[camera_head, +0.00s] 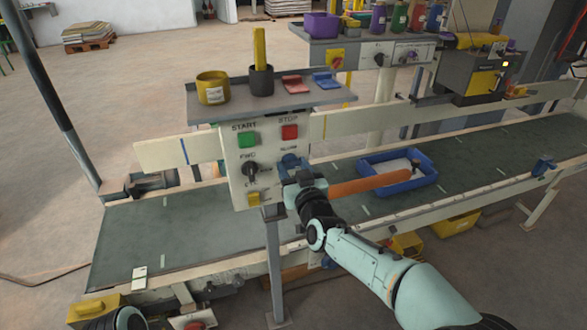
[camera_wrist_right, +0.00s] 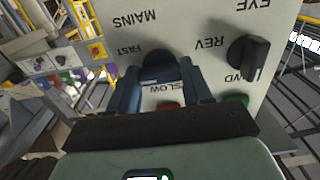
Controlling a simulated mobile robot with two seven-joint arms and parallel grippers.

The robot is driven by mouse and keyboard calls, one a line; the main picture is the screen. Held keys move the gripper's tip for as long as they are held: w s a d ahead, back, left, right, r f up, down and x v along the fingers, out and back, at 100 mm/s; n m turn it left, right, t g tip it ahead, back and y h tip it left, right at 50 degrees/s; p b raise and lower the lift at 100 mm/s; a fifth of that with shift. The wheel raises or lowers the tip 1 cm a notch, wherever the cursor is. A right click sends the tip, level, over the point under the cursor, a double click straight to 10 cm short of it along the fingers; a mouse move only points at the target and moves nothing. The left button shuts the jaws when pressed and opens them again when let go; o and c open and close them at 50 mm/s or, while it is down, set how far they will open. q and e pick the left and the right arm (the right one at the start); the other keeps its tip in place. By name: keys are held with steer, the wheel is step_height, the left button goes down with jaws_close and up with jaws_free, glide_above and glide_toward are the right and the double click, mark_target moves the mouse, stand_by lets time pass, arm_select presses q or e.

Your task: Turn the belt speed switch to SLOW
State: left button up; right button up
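The belt speed switch is a blue knob (camera_head: 290,161) on the cream control panel (camera_head: 240,185), right of the black FWD/REV knob (camera_head: 251,169). In the upside-down right wrist view the blue knob (camera_wrist_right: 162,66) sits between FAST and SLOW lettering; its exact pointing is hard to read. My right gripper (camera_head: 294,173) is at the knob, with its two blue fingers (camera_wrist_right: 162,82) spread on either side of it. Whether they touch it I cannot tell. My left gripper does not show; only a bit of what looks like my left arm shows at bottom left.
Green START (camera_head: 247,139) and red STOP (camera_head: 290,132) buttons sit above the knobs. A yellow switch (camera_head: 254,198) is below. A shelf (camera_head: 230,106) with cups tops the panel. An orange bar (camera_head: 370,184) and a blue tray (camera_head: 424,164) lie right of my gripper, over the green belt (camera_head: 180,230).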

steer(key=c, duration=0.4)
steer(key=shift+c, duration=0.2)
steer(key=n+p, duration=0.1)
steer(key=n, duration=0.2)
steer(key=shift+n, duration=0.3)
steer(key=n+p, duration=0.1)
steer(key=n, duration=0.3)
steer(key=shift+n, duration=0.3)
steer(key=n, duration=0.4)
steer(key=shift+n, duration=0.3)
steer(key=n, duration=0.5)
